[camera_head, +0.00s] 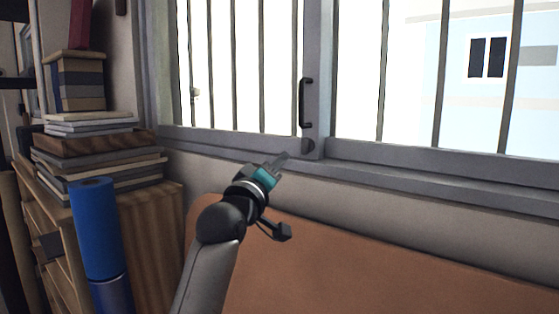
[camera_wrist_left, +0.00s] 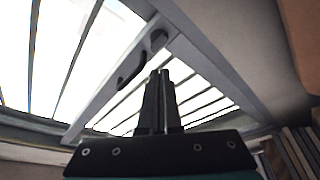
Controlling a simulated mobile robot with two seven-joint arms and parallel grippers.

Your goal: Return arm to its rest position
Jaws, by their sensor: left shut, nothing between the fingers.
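My left gripper (camera_head: 281,160) is in the middle of the head view, in front of the window sill. Its arm comes up from the bottom edge. In the left wrist view the two dark fingers (camera_wrist_left: 163,76) lie side by side, shut, with nothing between them. Beyond the fingertips is the window frame (camera_head: 316,60) with its black handle (camera_head: 304,103). The handle also shows in the left wrist view (camera_wrist_left: 131,70), left of the fingers. I see no contact between gripper and window. My right gripper is in neither view.
An orange-brown surface (camera_head: 400,265) lies below the sill at the right. At the left, a wooden cabinet (camera_head: 150,240) carries a stack of books (camera_head: 95,155), and a blue cylinder (camera_head: 97,225) stands in front of it. Vertical bars (camera_head: 384,70) cross the window.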

